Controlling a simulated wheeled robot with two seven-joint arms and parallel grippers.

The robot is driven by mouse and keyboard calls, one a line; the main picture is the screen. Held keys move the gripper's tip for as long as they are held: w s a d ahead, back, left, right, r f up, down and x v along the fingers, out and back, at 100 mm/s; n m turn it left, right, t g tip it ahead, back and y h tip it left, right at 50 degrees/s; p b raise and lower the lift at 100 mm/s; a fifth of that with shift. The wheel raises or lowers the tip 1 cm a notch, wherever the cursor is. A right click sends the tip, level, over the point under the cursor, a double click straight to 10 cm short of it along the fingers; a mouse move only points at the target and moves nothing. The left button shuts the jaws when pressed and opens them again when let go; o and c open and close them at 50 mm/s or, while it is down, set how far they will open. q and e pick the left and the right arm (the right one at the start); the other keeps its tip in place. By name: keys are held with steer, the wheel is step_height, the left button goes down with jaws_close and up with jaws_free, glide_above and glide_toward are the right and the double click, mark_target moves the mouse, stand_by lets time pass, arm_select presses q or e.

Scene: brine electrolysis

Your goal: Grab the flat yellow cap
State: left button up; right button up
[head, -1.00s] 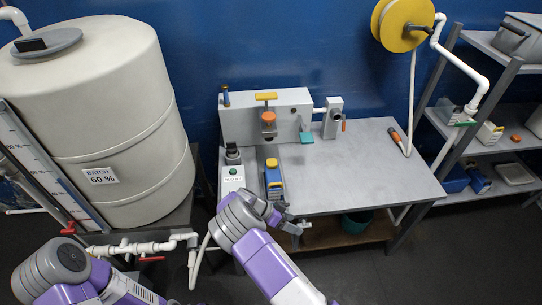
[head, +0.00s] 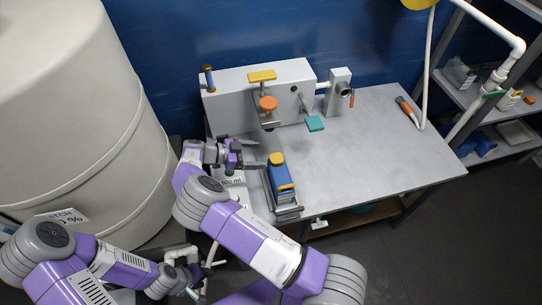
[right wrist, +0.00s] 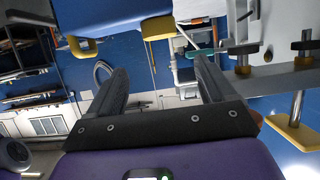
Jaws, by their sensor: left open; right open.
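A flat yellow cap (head: 262,76) sits on top of the grey box fixture (head: 225,112) at the back of the bench. In the right wrist view, which is upside down, a yellow cap (right wrist: 291,136) shows at the end of metal rods at the right edge, outside the fingers. My right gripper (head: 260,154) is open and empty over the bench's left part, in front of the fixture and lower than the cap. It also shows in the right wrist view (right wrist: 160,70). My left gripper (head: 207,280) is open and empty at the lower left, off the bench.
An orange knob (head: 268,103) is on the fixture's front. A blue block with yellow ends (head: 281,180) stands close to the right gripper. The bench's right side (head: 385,150) is mostly clear. A large tank (head: 60,110) stands left.

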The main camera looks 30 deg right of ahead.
mark_target(275, 158)
steer(key=x, duration=0.2)
steer(key=f+x, duration=0.1)
steer(key=x, duration=0.5)
steer(key=shift+w+a+f, duration=0.15)
steer(key=shift+a+f, duration=0.1)
steer(key=shift+f, duration=0.05)
steer(key=c, duration=1)
